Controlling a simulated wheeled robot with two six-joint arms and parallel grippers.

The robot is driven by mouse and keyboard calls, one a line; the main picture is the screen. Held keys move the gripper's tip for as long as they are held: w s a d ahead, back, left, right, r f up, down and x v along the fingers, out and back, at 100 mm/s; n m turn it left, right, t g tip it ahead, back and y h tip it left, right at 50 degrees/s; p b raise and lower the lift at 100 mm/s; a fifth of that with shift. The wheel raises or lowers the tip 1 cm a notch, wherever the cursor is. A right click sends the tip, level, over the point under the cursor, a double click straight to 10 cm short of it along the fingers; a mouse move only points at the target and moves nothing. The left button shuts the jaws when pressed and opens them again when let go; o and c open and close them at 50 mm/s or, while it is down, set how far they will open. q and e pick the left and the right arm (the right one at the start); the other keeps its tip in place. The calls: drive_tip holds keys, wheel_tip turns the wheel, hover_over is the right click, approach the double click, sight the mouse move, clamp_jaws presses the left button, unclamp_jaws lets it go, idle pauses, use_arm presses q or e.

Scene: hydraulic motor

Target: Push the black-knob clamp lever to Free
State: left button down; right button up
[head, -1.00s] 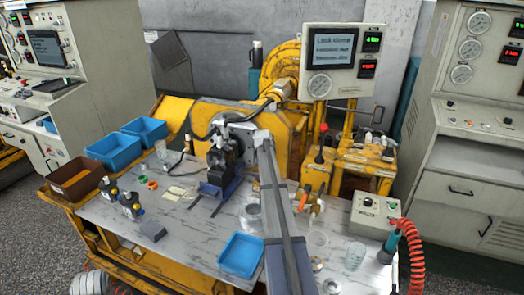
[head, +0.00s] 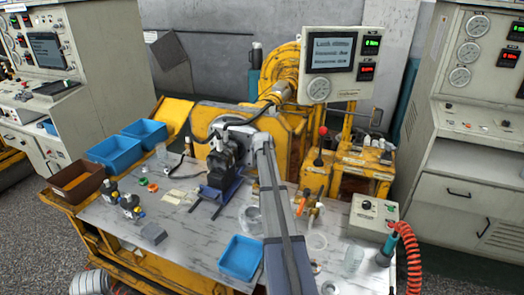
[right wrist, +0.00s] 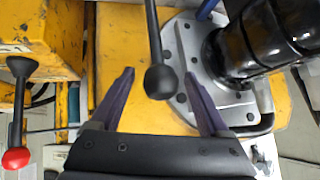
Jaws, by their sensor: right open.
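The black-knob clamp lever (right wrist: 159,80) hangs down from the top in the right wrist view, its round knob between the two fingers of my right gripper (right wrist: 160,100). The fingers are apart, with a visible gap on each side of the knob. The lever stands in front of the grey mounting plate (right wrist: 190,50). The black motor body (right wrist: 262,40) is just right of it. In the head view my right arm reaches to the black motor (head: 222,158) on the yellow stand; the gripper tips and lever cannot be made out there. My left gripper is out of view.
A red-knob lever (right wrist: 15,157) is at the left in the right wrist view.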

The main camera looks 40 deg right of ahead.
drive_tip(key=p+v, duration=0.2)
drive_tip(key=v, duration=0.2)
drive_tip(key=shift+s+a+r, duration=0.15)
drive_tip(key=shift+s+r, duration=0.05)
drive_tip(key=s+a+f+n+g+y, duration=0.1)
drive_tip(key=a+n, duration=0.1)
drive_tip(key=a, duration=0.7)
drive_tip(key=s+a+f+n+y, duration=0.1)
drive_tip(key=s+a+f, duration=0.1)
drive_tip(key=a, duration=0.7)
drive_tip(key=s+a+f+n+g+y, duration=0.1)
drive_tip(key=s+a+n, duration=0.3)
drive_tip(key=s+a, duration=0.5)
drive_tip(key=s+a+f+n+g, duration=0.1)
drive_tip(key=s+a+n+g, duration=0.2)
drive_tip(key=s+a, duration=0.6)
drive_tip(key=s+a+f+n+g+y, duration=0.1)
drive_tip(key=s+a+n, duration=0.4)
drive_tip(key=a, duration=2)
drive_tip(key=s+g, duration=0.1)
drive_tip(key=s, duration=0.3)
drive_tip(key=shift+s+f+y, duration=0.2)
drive_tip(key=shift+f+y, duration=0.1)
drive_tip(key=shift+f, duration=0.05)
